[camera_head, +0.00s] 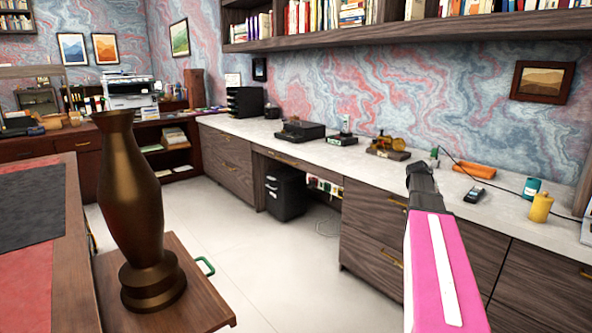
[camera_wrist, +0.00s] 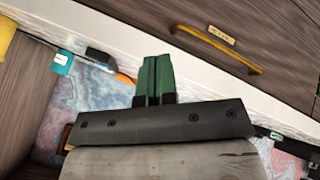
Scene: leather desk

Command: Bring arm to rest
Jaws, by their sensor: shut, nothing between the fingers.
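My arm, with a pink and white link, rises at the lower right of the head view. Its dark end, my gripper, (camera_head: 421,180) is in front of the drawers and counter edge. In the wrist view my gripper (camera_wrist: 153,62) shows two green fingers pressed side by side, shut with nothing between them. Nothing is touching the fingers. The wrist view is tilted and shows a brass drawer handle (camera_wrist: 218,48) and the pale counter edge (camera_wrist: 120,42) beyond the fingers.
A bronze vase (camera_head: 132,200) stands on a wooden surface (camera_head: 205,305) at the left, near a desk with a red and dark top (camera_head: 30,270). The long pale counter (camera_head: 350,155) holds a yellow bottle (camera_head: 540,208) and a teal can (camera_head: 531,187). Open floor (camera_head: 270,265) lies between.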

